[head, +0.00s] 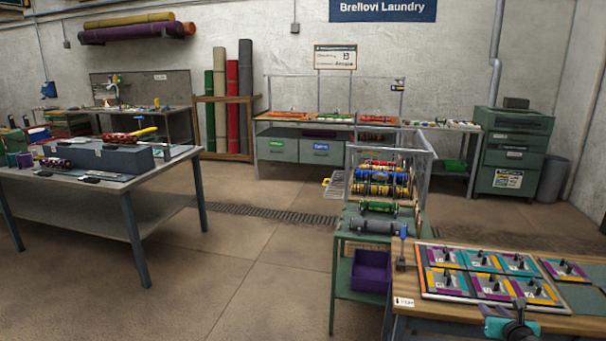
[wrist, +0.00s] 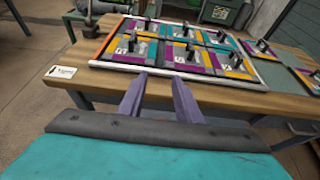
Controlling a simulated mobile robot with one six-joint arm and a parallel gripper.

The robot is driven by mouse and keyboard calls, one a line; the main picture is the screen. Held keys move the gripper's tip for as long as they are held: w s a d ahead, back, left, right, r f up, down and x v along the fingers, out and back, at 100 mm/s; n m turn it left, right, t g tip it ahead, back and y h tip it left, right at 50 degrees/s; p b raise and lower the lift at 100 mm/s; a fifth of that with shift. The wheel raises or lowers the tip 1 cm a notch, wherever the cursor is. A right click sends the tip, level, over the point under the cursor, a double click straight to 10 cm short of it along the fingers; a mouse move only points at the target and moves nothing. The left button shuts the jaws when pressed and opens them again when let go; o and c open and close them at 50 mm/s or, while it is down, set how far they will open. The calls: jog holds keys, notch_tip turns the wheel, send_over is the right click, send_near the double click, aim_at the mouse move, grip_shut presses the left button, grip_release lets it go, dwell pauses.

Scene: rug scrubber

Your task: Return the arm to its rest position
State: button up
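My gripper (wrist: 159,82) shows in the wrist view with its two purple fingers apart and nothing between them. It hangs in front of the near edge of a wooden table (wrist: 200,100). Ahead of the fingertips, a framed board (wrist: 110,65) with several coloured panels and black handles lies on that table. In the head view, part of my arm (head: 497,327) shows teal and dark at the bottom right, over the table's near side.
A green stand (head: 345,250) with a rack of coloured rollers and a purple bin (head: 371,272) stands left of the wooden table (head: 404,318). A grey workbench (head: 60,205) is at the left. Open floor (head: 240,260) lies between. A green cabinet (head: 512,150) stands at the back right.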

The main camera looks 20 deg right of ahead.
jog(key=w+a+f+n+g+y, duration=0.1)
jog(key=w+a+f+n+y, duration=0.2)
jog(key=w+a+f+n, duration=0.35)
jog(key=w+a+f+n+y, duration=0.35)
jog(key=a+f, duration=0.35)
jog(key=a, duration=0.4)
jog(key=w+a+f+n+g+y, duration=0.1)
jog(key=a+f+n+g+y, duration=0.1)
jog(key=a+f+n, duration=0.6)
jog(key=w+a+f+n+g+y, duration=0.1)
jog(key=a+f+n+g+y, duration=0.3)
jog(key=a, duration=0.9)
jog(key=s+a+f+n+g+h, duration=0.1)
jog(key=s+a+f+n+g, duration=0.1)
jog(key=s+a+f+n, duration=0.45)
jog(key=s+a+f+n+g, duration=0.2)
jog(key=a+f+n, duration=0.15)
jog(key=a, duration=0.65)
jog(key=s+a+f+n+g+h, duration=0.2)
jog(key=s+n, duration=0.3)
jog(key=s, duration=0.3)
jog(key=s+a+f+n+g+h, duration=0.1)
jog(key=s+a+f+n+g, duration=0.2)
jog(key=s+a+f+n, duration=0.1)
jog(key=s+a+n, duration=0.1)
jog(key=s+n, duration=0.1)
jog(key=s, duration=0.1)
jog(key=shift+s+f+h, duration=0.2)
jog(key=shift+s+h, duration=0.15)
jog(key=shift+s, duration=0.05)
